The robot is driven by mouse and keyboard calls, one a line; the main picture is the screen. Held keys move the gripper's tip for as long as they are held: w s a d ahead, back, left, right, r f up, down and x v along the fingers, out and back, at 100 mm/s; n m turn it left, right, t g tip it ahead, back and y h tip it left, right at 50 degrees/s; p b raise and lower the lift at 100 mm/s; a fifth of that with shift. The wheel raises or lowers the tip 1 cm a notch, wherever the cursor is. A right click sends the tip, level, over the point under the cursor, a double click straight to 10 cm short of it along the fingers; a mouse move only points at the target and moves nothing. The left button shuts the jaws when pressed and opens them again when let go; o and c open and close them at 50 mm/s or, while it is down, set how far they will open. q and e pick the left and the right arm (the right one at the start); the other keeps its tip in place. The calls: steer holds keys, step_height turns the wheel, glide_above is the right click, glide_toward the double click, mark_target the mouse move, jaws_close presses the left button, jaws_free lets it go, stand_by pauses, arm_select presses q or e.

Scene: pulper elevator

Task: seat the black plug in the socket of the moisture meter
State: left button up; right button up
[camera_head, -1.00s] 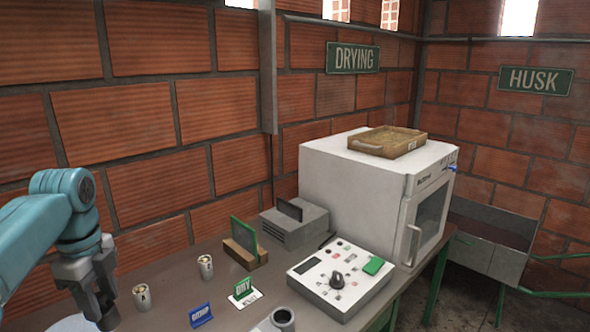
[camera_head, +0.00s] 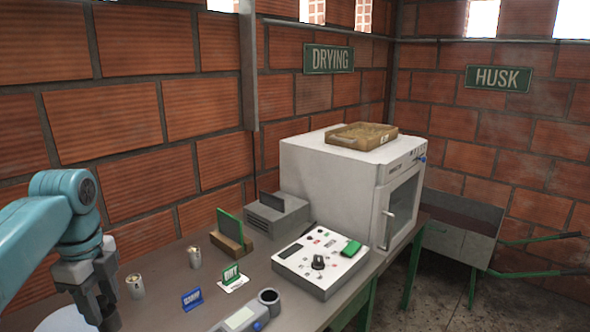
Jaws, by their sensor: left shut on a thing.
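My left gripper (camera_head: 97,308) is at the lower left edge, pointing down over the bench. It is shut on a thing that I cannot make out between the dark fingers. No black plug can be told apart in this view. A grey device with a small display and a round dark-mouthed cup (camera_head: 242,319), which looks like the moisture meter, lies at the bottom edge, partly cut off. It is right of my left gripper and apart from it. Its socket cannot be made out. My right gripper is not in view.
On the bench (camera_head: 180,290) stand two small cans (camera_head: 195,257), a blue sign (camera_head: 192,299), a green sign (camera_head: 232,275), a card in a wooden holder (camera_head: 231,232), a control box (camera_head: 322,258) and a white oven (camera_head: 345,185) with a tray (camera_head: 361,136) on top. A wheelbarrow (camera_head: 455,237) stands right.

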arm_select(q)
steer(key=d+f+n, duration=1.3)
steer(key=d+n, duration=0.3)
steer(key=n, duration=0.2)
steer(key=shift+w+d+f, duration=0.2)
steer(key=shift+w+d, duration=0.05)
steer(key=shift+d, duration=0.1)
